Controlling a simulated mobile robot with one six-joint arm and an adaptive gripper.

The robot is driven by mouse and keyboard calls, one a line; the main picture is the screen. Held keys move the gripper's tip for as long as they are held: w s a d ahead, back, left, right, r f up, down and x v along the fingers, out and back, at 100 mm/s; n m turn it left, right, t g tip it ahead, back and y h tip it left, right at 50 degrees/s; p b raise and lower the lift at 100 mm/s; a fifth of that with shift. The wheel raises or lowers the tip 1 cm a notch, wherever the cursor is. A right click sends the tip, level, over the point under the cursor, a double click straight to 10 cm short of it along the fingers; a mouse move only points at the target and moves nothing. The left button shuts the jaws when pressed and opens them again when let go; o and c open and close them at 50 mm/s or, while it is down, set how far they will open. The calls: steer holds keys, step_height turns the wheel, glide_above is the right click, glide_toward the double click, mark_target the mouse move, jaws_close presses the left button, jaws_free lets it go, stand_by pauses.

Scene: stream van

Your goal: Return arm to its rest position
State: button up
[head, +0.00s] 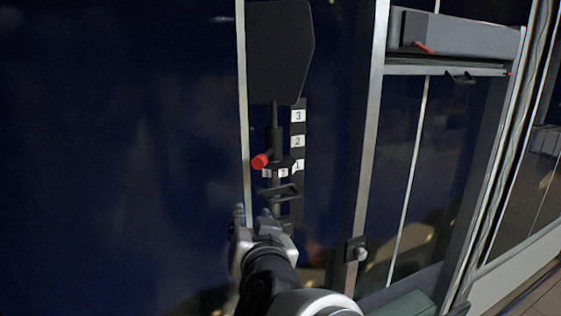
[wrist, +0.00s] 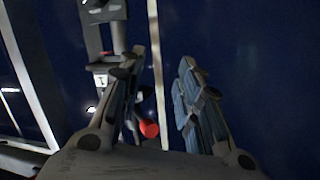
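My gripper (head: 257,218) is at the lower middle of the head view, with my arm reaching up from the bottom edge. In the wrist view, the two fingers of my gripper (wrist: 165,90) stand apart with a clear gap and nothing between them. A dark post mechanism with a red knob (head: 260,161) and a dark loop handle (head: 280,191) is just above my gripper in the head view. The red knob (wrist: 149,129) also shows beyond the left finger in the wrist view. I cannot tell whether a finger touches the mechanism.
A dark paddle-shaped panel (head: 279,52) tops the mechanism, beside a numbered strip (head: 298,140). A metal post (head: 369,140) and a framed window with a grey box (head: 455,34) stand at the right. A small dark latch (head: 355,249) sits on the post. Dark blue panel (head: 120,150) fills the left.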

steer(key=s+d+f+g+h+b, duration=0.1)
steer(key=s+d+f+g+b, duration=0.2)
steer(key=s+d+f+b, duration=0.2)
steer(key=s+d+f+g+h+b, duration=0.1)
steer(key=s+d+f+g+b, duration=0.3)
steer(key=f, duration=1.2)
steer(key=s+d+f+n+g+h+b, duration=0.1)
steer(key=s+d+f+g+b, duration=0.2)
steer(key=s+d+f+b, duration=0.3)
steer(key=s+d+f, duration=0.4)
steer(key=s, duration=0.5)
steer(key=shift+s+d+f+g+h, duration=0.15)
steer(key=shift+s+f+g+h, duration=0.15)
steer(key=shift+s+f, duration=0.1)
steer(key=shift+o, duration=0.5)
